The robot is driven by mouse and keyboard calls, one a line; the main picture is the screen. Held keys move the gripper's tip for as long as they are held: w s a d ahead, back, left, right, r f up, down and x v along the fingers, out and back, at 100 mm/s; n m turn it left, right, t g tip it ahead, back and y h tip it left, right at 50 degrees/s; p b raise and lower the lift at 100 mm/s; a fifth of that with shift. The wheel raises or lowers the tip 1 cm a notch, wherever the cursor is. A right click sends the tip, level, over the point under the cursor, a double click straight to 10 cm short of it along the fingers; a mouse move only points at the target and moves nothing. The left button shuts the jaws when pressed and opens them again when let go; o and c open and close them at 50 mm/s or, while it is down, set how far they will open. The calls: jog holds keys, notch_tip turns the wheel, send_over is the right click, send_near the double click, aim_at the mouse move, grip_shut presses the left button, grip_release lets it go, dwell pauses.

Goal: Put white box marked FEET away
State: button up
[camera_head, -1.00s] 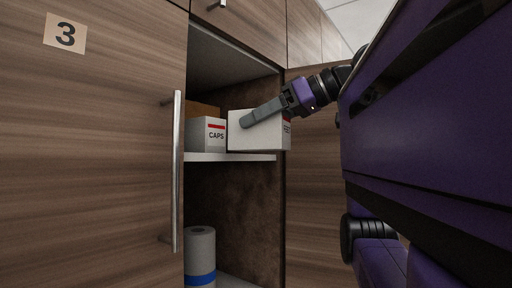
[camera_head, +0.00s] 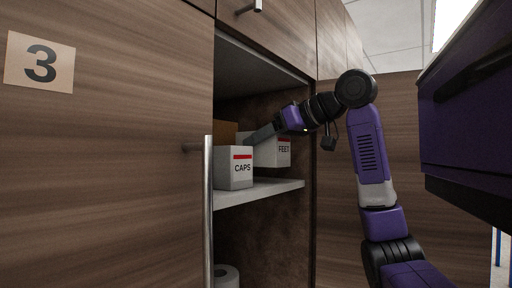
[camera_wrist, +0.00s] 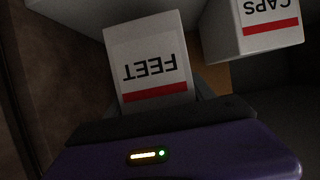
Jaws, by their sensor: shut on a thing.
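The white box marked FEET (camera_head: 284,151) is inside the open cabinet, above the upper shelf (camera_head: 262,193), right of and behind the CAPS box. I cannot tell whether its base touches the shelf. My gripper (camera_head: 263,134) reaches in from the right and is shut on the FEET box. One finger lies along the box's near side. In the wrist view the FEET box (camera_wrist: 150,58) fills the space ahead of the gripper, its label upside down and a red stripe at the near end.
The white CAPS box (camera_head: 236,169) stands at the shelf's front left, with a brown box (camera_head: 225,133) behind it. A paper roll (camera_head: 227,277) stands below. A door marked 3 (camera_head: 110,170) with a bar handle (camera_head: 209,215) is at left. The shelf's front right is bare.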

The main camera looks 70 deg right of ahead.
aim_at(283, 140)
jog(key=shift+w+d+p, duration=0.25)
jog(key=shift+w+p, duration=0.05)
jog(key=shift+w, duration=0.85)
jog(key=shift+f+p, duration=0.55)
jog(key=shift+f, duration=1.2)
jog(key=o, duration=1.8)
jog(key=shift+f, duration=0.15)
jog(key=shift+s+r, duration=0.1)
jog(key=shift+r, duration=0.1)
jog(key=b+v, duration=0.4)
jog(key=v, duration=0.8)
jog(key=shift+a+f, duration=0.1)
